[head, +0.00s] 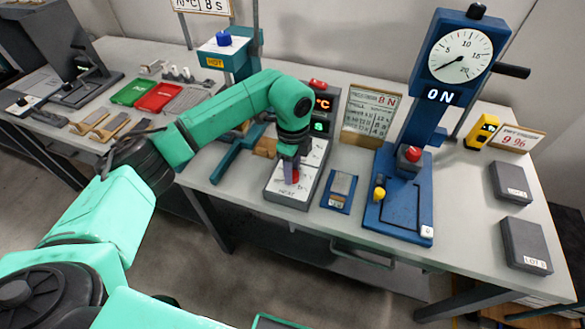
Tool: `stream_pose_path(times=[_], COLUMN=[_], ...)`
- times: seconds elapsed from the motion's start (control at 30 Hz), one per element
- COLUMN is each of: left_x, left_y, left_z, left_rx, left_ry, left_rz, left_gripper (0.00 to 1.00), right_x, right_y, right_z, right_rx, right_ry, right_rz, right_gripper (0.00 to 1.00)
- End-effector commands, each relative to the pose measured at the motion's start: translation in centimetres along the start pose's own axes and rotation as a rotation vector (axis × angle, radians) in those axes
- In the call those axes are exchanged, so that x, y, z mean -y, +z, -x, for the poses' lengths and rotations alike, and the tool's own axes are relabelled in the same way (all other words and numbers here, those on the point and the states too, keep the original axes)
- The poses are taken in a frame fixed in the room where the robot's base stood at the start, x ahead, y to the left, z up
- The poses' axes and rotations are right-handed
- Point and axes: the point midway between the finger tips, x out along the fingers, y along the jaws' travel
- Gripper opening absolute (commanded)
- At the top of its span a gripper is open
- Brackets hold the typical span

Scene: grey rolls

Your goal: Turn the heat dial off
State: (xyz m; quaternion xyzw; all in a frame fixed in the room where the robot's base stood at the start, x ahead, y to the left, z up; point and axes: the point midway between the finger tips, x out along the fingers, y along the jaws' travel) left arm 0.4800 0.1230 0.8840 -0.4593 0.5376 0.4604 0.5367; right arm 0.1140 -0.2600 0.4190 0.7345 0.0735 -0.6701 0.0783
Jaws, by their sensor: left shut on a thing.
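The heat dial (295,176) is a small red knob on the sloped front of a grey-white control box (314,160), near the front edge of the bench. My left arm reaches in from the left, and its gripper (291,178) points down, shut on the dial. The fingers hide most of the dial, so I cannot tell which way it is turned. Behind the arm, a red °C display (323,102) and a green S display (319,126) show partly; their digits are hidden. My right gripper is out of view.
Right of the box are a small blue pad (339,190), a sign (369,116) and a tall blue press (418,200) with a gauge. A blue-topped unit (222,50) marked HOT stands behind the arm. Dark lot boxes (524,245) lie far right.

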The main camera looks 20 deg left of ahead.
Motion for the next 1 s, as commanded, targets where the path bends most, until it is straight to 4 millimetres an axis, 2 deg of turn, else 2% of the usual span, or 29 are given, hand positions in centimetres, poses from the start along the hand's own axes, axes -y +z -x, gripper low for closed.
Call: stream_pose_path(times=[0.03,0.4,0.97,1.0], left_x=[0.31,0.32,0.34,0.34], left_y=[0.08,0.08,0.07,0.07], left_z=[0.48,0.48,0.48,0.47], left_rx=[-0.001,-0.003,-0.004,-0.004], left_ry=[-0.012,-0.012,-0.013,-0.013], left_rz=[0.037,0.228,0.267,0.267], left_gripper=[0.0,0.0,0.0,0.48], right_x=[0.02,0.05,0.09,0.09], right_y=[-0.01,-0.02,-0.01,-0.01], right_z=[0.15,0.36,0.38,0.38], right_rx=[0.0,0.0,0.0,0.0], right_ry=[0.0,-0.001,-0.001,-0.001], right_rz=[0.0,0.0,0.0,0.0], right_gripper=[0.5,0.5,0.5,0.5])
